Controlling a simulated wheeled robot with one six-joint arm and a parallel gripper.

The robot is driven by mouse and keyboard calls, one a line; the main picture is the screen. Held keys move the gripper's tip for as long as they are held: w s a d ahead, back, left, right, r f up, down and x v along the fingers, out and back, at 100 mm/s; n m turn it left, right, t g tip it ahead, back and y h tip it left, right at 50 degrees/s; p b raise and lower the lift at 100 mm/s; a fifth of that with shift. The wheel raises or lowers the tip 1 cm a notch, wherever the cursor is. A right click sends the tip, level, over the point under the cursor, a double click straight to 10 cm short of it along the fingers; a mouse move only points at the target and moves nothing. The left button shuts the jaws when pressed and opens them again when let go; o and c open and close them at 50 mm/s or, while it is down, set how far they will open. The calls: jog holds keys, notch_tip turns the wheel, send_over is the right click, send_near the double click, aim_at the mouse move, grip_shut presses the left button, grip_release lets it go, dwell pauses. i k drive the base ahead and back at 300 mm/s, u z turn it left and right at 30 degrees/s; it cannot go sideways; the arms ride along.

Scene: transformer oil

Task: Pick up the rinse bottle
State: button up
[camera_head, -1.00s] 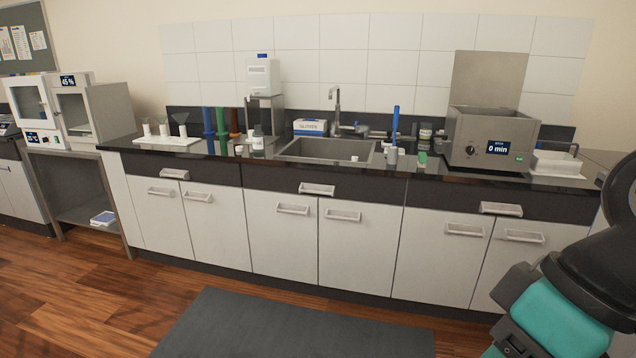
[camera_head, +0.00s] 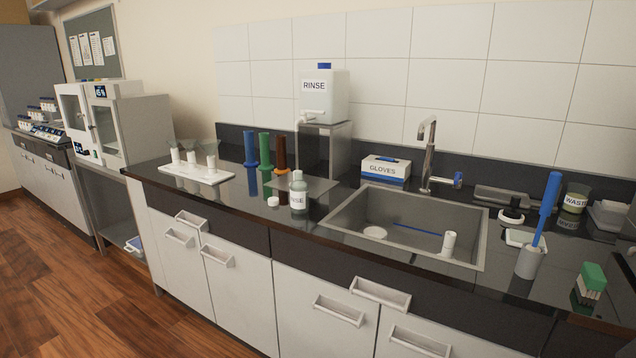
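My gripper is not in view.
The sink (camera_head: 350,232) holds a white cylinder and other small items. Blue, green and dark red cylinders (camera_head: 265,150) stand behind the bottle to its left. A white tray (camera_head: 195,179) with funnels is farther left. A holder with a blue brush (camera_head: 530,261) stands right of the sink.

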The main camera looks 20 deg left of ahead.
aim_at(299, 188)
jog(key=i, duration=0.6)
jog(key=u, duration=1.65)
jog(key=i, duration=1.55)
jog(key=z, duration=1.3)
